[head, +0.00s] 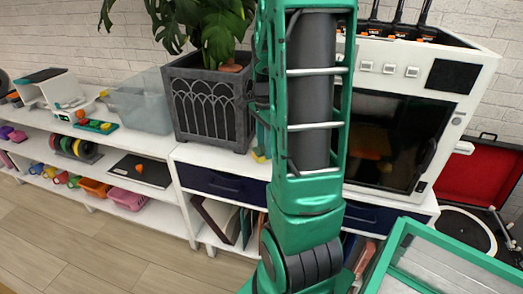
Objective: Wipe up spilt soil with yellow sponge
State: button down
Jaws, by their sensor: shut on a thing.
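My green arm fills the middle of the head view and hides much of the white shelf top behind it. A small part of my gripper (262,134) shows at the arm's left edge, just right of the dark planter. Below it a small yellow piece of the sponge (260,156) shows at the shelf top. My gripper is shut on the sponge; its fingertips are mostly hidden. I cannot tell whether the sponge touches the surface. No spilt soil can be made out; the area behind my arm is hidden.
A dark grey planter (212,105) with a large-leaved plant stands close left of my gripper. A white machine (408,92) stands right. A clear bin (142,103) is farther left. A green-framed case (445,262) is at lower right, an open red-lined case (482,185) behind it.

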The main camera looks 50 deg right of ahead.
jog(key=shift+r, duration=1.5)
